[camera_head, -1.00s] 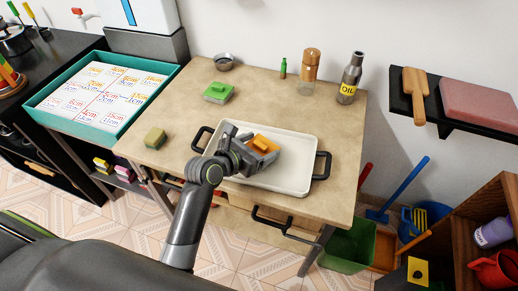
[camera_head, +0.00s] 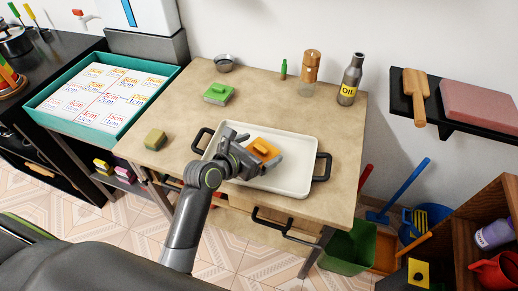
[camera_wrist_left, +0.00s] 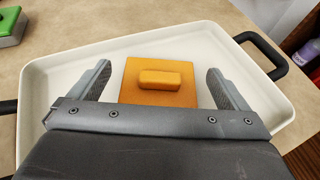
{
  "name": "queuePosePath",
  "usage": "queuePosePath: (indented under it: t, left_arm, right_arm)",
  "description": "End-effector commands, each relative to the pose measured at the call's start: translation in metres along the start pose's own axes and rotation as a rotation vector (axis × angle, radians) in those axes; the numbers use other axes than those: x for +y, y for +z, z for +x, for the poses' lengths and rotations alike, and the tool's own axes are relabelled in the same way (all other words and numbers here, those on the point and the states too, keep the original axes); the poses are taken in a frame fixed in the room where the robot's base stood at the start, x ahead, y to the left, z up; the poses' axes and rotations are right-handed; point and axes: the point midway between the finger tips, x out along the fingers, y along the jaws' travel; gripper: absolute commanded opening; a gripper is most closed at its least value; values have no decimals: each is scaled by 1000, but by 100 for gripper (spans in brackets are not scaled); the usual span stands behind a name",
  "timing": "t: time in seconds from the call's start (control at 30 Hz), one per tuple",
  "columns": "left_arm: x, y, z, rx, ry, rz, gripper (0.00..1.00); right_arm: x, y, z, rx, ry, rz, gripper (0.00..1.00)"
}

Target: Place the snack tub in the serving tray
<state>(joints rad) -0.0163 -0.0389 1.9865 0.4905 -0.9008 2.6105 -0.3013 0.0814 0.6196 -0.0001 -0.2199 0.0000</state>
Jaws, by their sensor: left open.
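The snack tub is likely the orange square tub (camera_head: 263,150) with a raised handle on its lid; it sits inside the white serving tray (camera_head: 290,180), near the tray's middle. It also shows in the left wrist view (camera_wrist_left: 160,86), lying flat on the tray floor. My left gripper (camera_head: 259,148) is open, with one finger on each side of the orange tub and a visible gap on both sides. The left wrist view shows both open fingers (camera_wrist_left: 160,85). The tray has black handles at its two ends. My right gripper is not in view.
An oil bottle (camera_head: 351,80), a brown-topped shaker (camera_head: 310,70) and a metal bowl (camera_head: 224,63) stand at the back. A teal-rimmed bin (camera_head: 55,122) is at left.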

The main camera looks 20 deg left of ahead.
Motion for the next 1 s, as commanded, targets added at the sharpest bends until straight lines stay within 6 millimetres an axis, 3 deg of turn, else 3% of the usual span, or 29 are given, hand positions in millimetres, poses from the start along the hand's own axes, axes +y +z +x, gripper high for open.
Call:
queuePosePath:
  t: [0.5,0.7,1.0]
  left_arm:
    - [1,0,-99,4,0,3,97]
    - [0,0,-114,4,-1,1,97]
    - [0,0,-115,3,-2,0,97]
  right_arm:
    - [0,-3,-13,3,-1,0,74]
    - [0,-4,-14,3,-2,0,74]
    - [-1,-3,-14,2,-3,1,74]
